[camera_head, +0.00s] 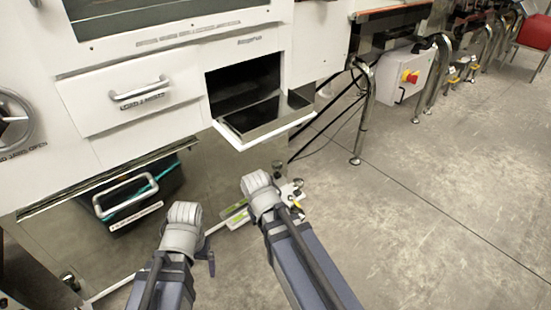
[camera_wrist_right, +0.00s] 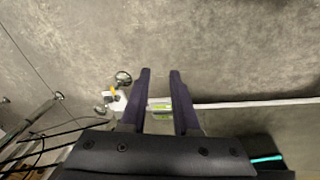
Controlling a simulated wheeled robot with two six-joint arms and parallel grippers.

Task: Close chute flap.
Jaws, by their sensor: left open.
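The chute flap (camera_head: 264,119) is a white-edged panel on the white machine front. It hangs open, tilted outward below a dark rectangular opening (camera_head: 243,84). My left gripper (camera_head: 207,258) is low at the lower left in the head view, mostly hidden behind its own wrist; it is open and apart from the flap. My right arm comes up below the flap in the head view, and its gripper is hidden there. In the right wrist view my right gripper (camera_wrist_right: 160,100) has two dark fingers apart with nothing between them, above the floor.
A closed drawer (camera_head: 130,97) with a bar handle is left of the opening. Below it a dark bin (camera_head: 136,193) with a handle sits in the machine base. A metal leg (camera_head: 364,120) and a box with a red knob (camera_head: 410,77) stand right.

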